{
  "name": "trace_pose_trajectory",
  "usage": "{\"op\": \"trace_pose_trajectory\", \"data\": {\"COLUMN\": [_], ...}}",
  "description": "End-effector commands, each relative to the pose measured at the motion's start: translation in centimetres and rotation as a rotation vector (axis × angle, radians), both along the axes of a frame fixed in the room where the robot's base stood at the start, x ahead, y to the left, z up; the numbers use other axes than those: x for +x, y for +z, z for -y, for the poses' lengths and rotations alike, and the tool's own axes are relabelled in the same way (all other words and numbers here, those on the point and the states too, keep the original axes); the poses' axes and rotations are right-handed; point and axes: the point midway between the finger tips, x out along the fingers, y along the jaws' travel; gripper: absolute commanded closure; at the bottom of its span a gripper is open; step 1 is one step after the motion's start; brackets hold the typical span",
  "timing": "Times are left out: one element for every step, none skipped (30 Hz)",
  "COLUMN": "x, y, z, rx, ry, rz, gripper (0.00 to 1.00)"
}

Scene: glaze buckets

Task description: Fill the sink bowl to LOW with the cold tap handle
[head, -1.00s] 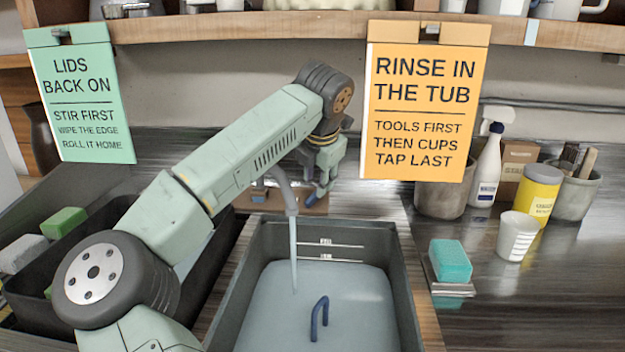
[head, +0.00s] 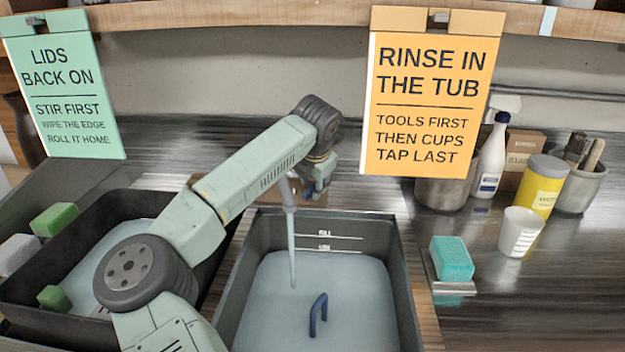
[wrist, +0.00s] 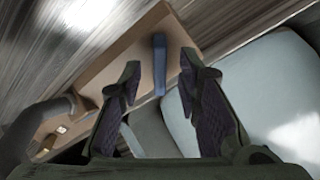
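The sink bowl (head: 395,245) is a dark grey tub with two pale level lines on its far inner wall. Its water (head: 350,285) reaches close below the lower line, marked LOW. A stream (head: 292,255) runs from the spout (head: 287,192) into it. The blue cold tap handle (wrist: 160,65) shows in the wrist view on a tan block (wrist: 120,65). My gripper (wrist: 161,75) is open, with its fingertips apart on either side of the handle's near end; contact cannot be told. In the head view my gripper (head: 320,180) is behind the spout, small and partly hidden.
A blue arched handle (head: 318,312) stands out of the water. At left is a second dark tub (head: 45,315) with water and sponges. At right are a teal sponge (head: 452,258), a white cup (head: 520,232) and a spray bottle (head: 492,150). An orange sign (head: 430,95) hangs near my arm.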

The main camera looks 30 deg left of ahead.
Motion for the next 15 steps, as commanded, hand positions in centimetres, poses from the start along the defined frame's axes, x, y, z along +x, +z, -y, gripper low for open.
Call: {"op": "trace_pose_trajectory", "data": {"x": [0.19, 0.26, 0.35, 0.40, 0.43, 0.46, 0.48, 0.48, 0.48, 0.48, 0.48, 0.47, 0.47, 0.47, 0.47], "y": [-0.29, -0.48, -0.68, -0.79, -0.89, -0.98, -1.02, -1.04, -1.05, -1.05, -1.04, -1.04, -1.03, -1.03, -1.03], "z": [-0.10, -0.17, -0.24, -0.28, -0.31, -0.33, -0.33, -0.34, -0.34, -0.34, -0.34, -0.34, -0.34, -0.34, -0.34], "rx": [-0.002, -0.001, 0.000, 0.001, 0.001, 0.001, 0.001, 0.001, 0.001, 0.001, 0.001, 0.001, 0.001, 0.001, 0.001], "ry": [0.000, 0.000, 0.000, 0.000, 0.000, 0.000, 0.000, -0.001, -0.001, -0.001, -0.001, -0.001, -0.001, -0.001, -0.001], "rz": [-0.001, -0.001, -0.001, -0.001, -0.001, -0.001, -0.001, 0.000, 0.000, 0.000, 0.000, 0.000, 0.000, 0.000, 0.000], "gripper": [0.69, 0.69, 0.69, 0.69, 0.69, 0.69, 0.69, 0.69, 0.69, 0.69, 0.69, 0.69, 0.70, 0.72, 0.74]}}
